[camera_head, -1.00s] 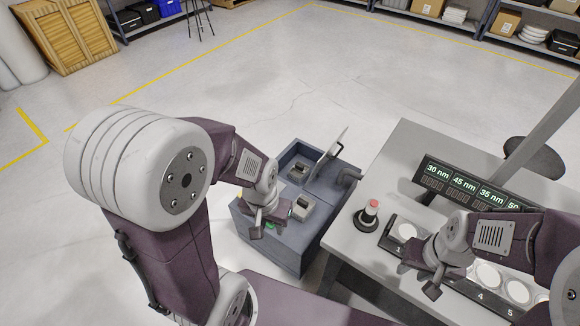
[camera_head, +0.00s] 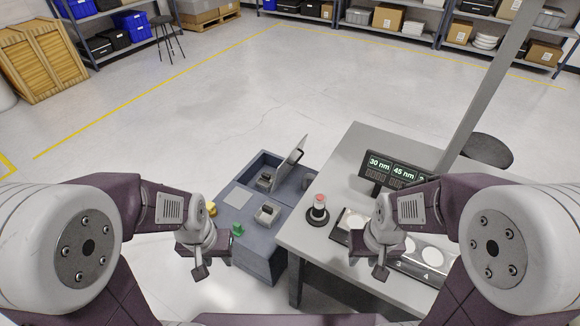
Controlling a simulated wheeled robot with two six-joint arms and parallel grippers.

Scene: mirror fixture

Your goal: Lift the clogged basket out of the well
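The well (camera_head: 256,165) is the open compartment at the back of a blue-grey cabinet, with its lid (camera_head: 291,157) raised. A small grey basket with a dark top (camera_head: 264,182) sits inside it. A similar grey piece (camera_head: 267,213) is on the cabinet top in front of the well. I cannot tell from here whether either is clogged. My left gripper (camera_head: 202,268) hangs left of the cabinet's front, apart from both pieces. My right gripper (camera_head: 379,266) hangs over the grey table. Neither visibly holds anything, and their finger gaps are unclear.
The cabinet top (camera_head: 238,196) carries a green button (camera_head: 237,229) and a yellow knob (camera_head: 211,208). The grey table (camera_head: 330,178) beside it holds a red-topped button (camera_head: 319,207), a display (camera_head: 390,170) and a tray of round discs (camera_head: 426,256). Open floor lies behind.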

